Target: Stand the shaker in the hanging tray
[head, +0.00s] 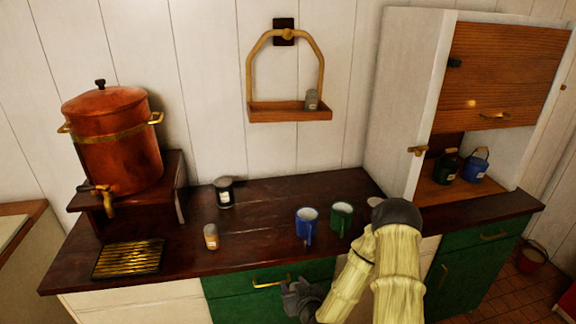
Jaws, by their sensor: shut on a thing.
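The hanging tray (290,115) is a shallow wooden tray on a tan hoop, hung from a dark wall mount. My gripper (287,287) is low in front of the counter, at the right end of the brass handle (266,283) on the green drawer (232,302). It appears shut on this handle, though the grip itself is partly hidden by its grey body. The drawer looks closed. A small orange container (211,238) with a pale top stands at the counter's front.
A copper urn (115,140) stands left, above a brass drip grate (129,258). A white cabinet (402,100) bounds the right.

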